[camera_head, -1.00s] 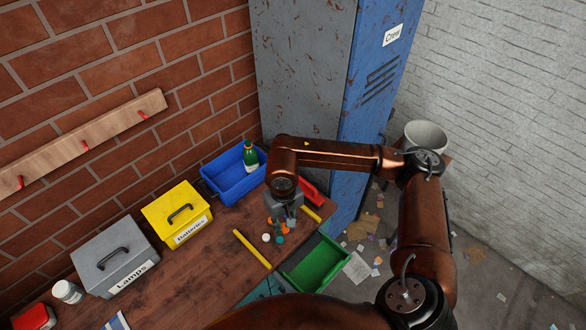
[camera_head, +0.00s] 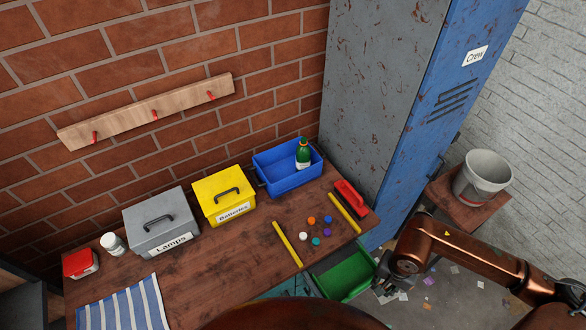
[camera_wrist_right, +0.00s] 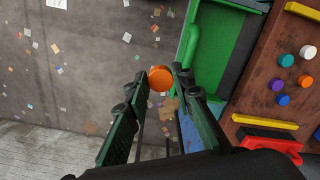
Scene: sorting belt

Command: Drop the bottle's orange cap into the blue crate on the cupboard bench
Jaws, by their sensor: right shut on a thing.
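An orange cap (camera_wrist_right: 161,78) is held between the fingertips of my right gripper (camera_wrist_right: 158,82) in the right wrist view. In the head view my right gripper (camera_head: 386,284) is beside the green tray, off the bench's right front edge; the held cap cannot be made out there. The blue crate (camera_head: 273,186) stands at the back of the wooden bench, against the brick wall. A green bottle (camera_head: 303,156) with a white label stands in it; its top is too small to read clearly. Another orange cap (camera_head: 311,220) lies on the bench. My left gripper is out of view.
Several coloured caps lie between two yellow bars (camera_head: 287,245). A green tray (camera_head: 345,275) is at the front edge. A red object (camera_head: 350,197) lies near the locker (camera_head: 385,110). A yellow box (camera_head: 222,195) and grey box (camera_head: 162,222) stand left of the crate.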

